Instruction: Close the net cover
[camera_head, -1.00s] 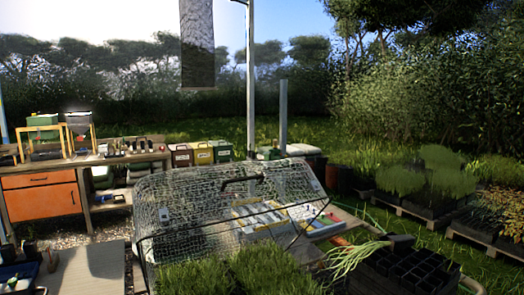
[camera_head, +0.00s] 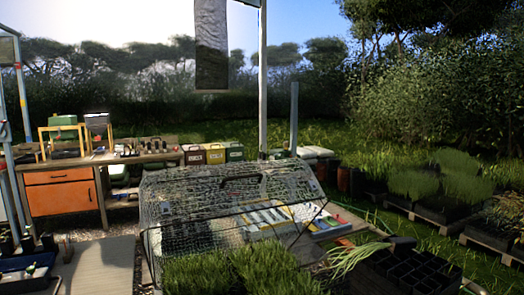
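The net cover (camera_head: 195,205) is a wire-mesh panel on a thin dark frame, in the middle of the head view. It slopes, with a dark handle (camera_head: 241,180) near its upper edge. Thin dark frame bars run down at its left and right. Green seedlings (camera_head: 235,273) stand in front of its lower part. Pale trays with small coloured items (camera_head: 268,216) show through and beside the mesh at its right. I cannot tell from this view whether the cover's edge rests on anything. My gripper is not in view.
A wooden workbench with an orange cabinet (camera_head: 60,198) stands at back left, with coloured boxes (camera_head: 213,154) beside it. A black cell tray (camera_head: 415,272) is at front right. Pallets of plants (camera_head: 435,190) stand at right. A metal post (camera_head: 262,90) rises behind the cover.

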